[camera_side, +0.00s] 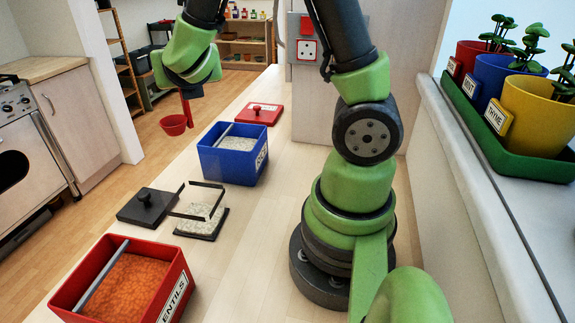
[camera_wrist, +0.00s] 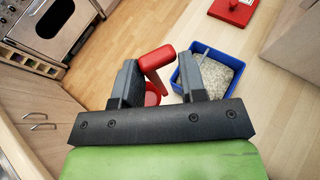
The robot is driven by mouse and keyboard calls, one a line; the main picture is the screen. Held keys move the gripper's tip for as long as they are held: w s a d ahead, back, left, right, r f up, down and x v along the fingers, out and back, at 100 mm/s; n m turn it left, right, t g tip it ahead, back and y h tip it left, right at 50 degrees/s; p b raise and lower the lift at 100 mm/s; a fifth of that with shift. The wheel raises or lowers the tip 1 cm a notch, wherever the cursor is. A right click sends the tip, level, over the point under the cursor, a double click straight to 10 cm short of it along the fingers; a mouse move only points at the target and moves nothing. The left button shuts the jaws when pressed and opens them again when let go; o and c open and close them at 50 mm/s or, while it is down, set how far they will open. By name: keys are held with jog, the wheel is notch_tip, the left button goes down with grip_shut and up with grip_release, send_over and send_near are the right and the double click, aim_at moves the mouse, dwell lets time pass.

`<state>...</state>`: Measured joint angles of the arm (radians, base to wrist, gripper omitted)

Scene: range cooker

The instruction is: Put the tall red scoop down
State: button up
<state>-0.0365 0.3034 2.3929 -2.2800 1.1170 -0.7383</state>
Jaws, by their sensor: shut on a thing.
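The tall red scoop has an upright handle and a small round cup. Its cup (camera_side: 173,125) hangs below my gripper (camera_side: 186,90) in the side view, in the air left of the blue bin. My gripper is shut on the handle. The cup's contents are not clear. The pale worktop (camera_side: 255,215) lies to the right of the scoop in the side view.
A blue bin (camera_side: 262,158) of pale grains and a red lentils bin (camera_side: 185,290) each have a grey bar across. A red lid (camera_side: 259,114) lies behind. Bare worktop shows right of the bins.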

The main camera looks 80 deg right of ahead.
jog(key=s+d+f+m+g, duration=0.3)
jog(key=s+d+m+g, duration=0.3)
jog(key=s+m+g, duration=0.2)
jog(key=s+d+f+m+g, duration=0.3)
jog(key=s+d+m+g, duration=0.4)
jog(key=s+g, duration=0.1)
notch_tip(320, 180, down, 10)
jog(key=s+m+g, duration=0.1)
jog(key=shift+s+f+y, duration=0.15)
jog(key=shift+s+y, duration=0.15)
jog(key=shift+a, duration=0.1)
jog(key=shift+f, duration=0.15)
jog(key=o, duration=1.1)
